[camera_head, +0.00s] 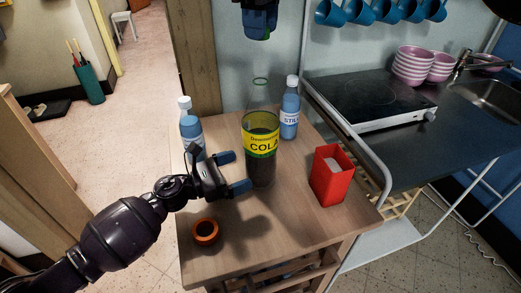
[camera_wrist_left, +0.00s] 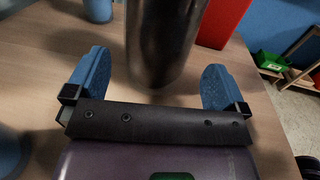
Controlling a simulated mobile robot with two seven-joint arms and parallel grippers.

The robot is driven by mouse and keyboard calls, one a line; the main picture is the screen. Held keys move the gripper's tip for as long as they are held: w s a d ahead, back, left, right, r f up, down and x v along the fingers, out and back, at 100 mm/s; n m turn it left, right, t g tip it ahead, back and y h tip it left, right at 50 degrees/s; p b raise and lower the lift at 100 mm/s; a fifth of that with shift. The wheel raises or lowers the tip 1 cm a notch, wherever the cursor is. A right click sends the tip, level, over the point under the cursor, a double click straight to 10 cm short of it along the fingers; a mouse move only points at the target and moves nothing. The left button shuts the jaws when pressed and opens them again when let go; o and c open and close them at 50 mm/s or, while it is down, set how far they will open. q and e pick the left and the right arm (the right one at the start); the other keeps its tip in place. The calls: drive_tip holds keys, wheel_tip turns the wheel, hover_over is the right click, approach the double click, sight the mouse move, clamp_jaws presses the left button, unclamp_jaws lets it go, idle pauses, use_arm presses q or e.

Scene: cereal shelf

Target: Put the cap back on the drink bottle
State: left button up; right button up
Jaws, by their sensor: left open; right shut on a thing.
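The cola bottle (camera_head: 262,144) stands upright on the wooden table, dark drink inside, a yellow label around it and its green-rimmed mouth open. My left gripper (camera_head: 233,172) is open, low at the bottle's left side, fingers pointing at it. In the left wrist view the bottle's dark lower part (camera_wrist_left: 163,45) stands at the gap between the two blue fingers (camera_wrist_left: 156,75), not gripped. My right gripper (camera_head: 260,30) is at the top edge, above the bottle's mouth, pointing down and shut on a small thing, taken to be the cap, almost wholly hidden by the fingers.
Two blue water bottles (camera_head: 290,110) (camera_head: 191,135) stand behind and left of the cola. A red box (camera_head: 331,176) stands to the right; a round orange cup (camera_head: 206,231) is at front left. The table's front middle (camera_head: 270,228) is clear. A hob (camera_head: 370,97) adjoins right.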

sight(259, 163)
use_arm(q)
drive_tip(key=x, duration=0.6)
drive_tip(key=shift+w+d, duration=0.15)
drive_tip(key=shift+d, duration=0.2)
drive_tip(key=shift+c, duration=0.3)
drive_tip(key=c, duration=1)
drive_tip(key=shift+o, duration=0.2)
use_arm(e)
drive_tip(key=shift+f, duration=2.5)
